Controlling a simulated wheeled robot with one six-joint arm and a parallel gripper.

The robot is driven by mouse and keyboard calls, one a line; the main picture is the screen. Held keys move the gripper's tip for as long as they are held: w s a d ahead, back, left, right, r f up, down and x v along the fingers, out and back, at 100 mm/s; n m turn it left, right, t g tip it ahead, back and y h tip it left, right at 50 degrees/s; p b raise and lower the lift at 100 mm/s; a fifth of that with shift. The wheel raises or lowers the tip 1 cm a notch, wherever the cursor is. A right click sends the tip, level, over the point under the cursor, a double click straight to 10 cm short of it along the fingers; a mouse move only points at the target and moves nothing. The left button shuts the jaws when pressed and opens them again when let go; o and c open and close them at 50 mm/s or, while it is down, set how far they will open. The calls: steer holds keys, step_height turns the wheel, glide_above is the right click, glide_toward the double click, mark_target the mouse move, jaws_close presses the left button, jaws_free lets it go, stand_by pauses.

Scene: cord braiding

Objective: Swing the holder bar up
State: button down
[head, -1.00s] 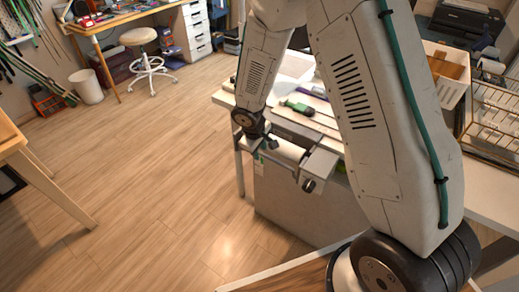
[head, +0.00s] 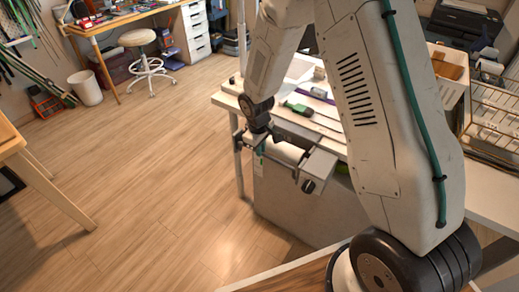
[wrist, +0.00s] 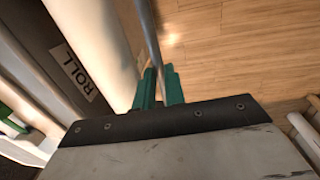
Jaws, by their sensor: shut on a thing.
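The holder bar (wrist: 152,45) is a thin grey metal bar in the wrist view. It runs down from the top edge to between the green fingers of my gripper (wrist: 159,88), which are shut on it. Beside it on the left is a pale roll (wrist: 98,40), next to a dark surface with a "ROLL" label (wrist: 74,68). In the head view my gripper (head: 259,148) is at the left end of the roll (head: 284,152), at the table's near edge. The bar is small there, and its tilt is hard to tell.
The work table (head: 226,99) carries a green-handled tool (head: 297,107) behind the roll. My arm covers part of the table. Open wooden floor (head: 150,165) lies to the left. A stool (head: 140,45) and a white bin (head: 86,87) stand far back.

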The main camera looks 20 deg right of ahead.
stand_by(0.3)
steer(key=c, duration=1.5)
jaws_free()
steer(key=shift+d, duration=0.1)
steer(key=r, duration=0.7)
steer(key=shift+s+a+r, duration=0.2)
steer(key=shift+a+r, duration=0.1)
steer(key=shift+r, duration=0.1)
